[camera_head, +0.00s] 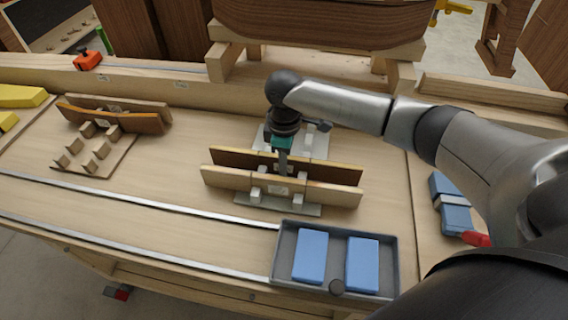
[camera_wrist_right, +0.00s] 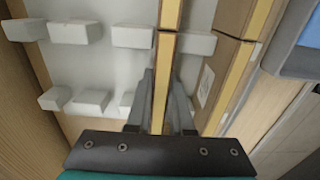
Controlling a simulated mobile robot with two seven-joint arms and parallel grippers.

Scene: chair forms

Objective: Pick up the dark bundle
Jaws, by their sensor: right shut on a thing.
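The dark bundle (camera_head: 325,171) is a long, thin, dark brown strip standing on edge behind a pale wooden form board (camera_head: 225,180) in the middle of the bench. In the right wrist view its pale top edge (camera_wrist_right: 163,75) runs up between my fingers. My right gripper (camera_head: 283,168) comes down from above and is shut on the bundle near its middle. It also shows in the right wrist view (camera_wrist_right: 161,105), with a finger on each side of the strip. The bundle's lower part is hidden by the form board. My left gripper is not in view.
White blocks on a pale plate (camera_head: 310,144) lie close around the bundle. A grey tray (camera_head: 391,262) with two blue blocks is in front. Another form with pegs (camera_head: 95,150) and boards stands left. A blue item (camera_head: 450,205) lies right. Bare bench (camera_head: 130,195) shows at left.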

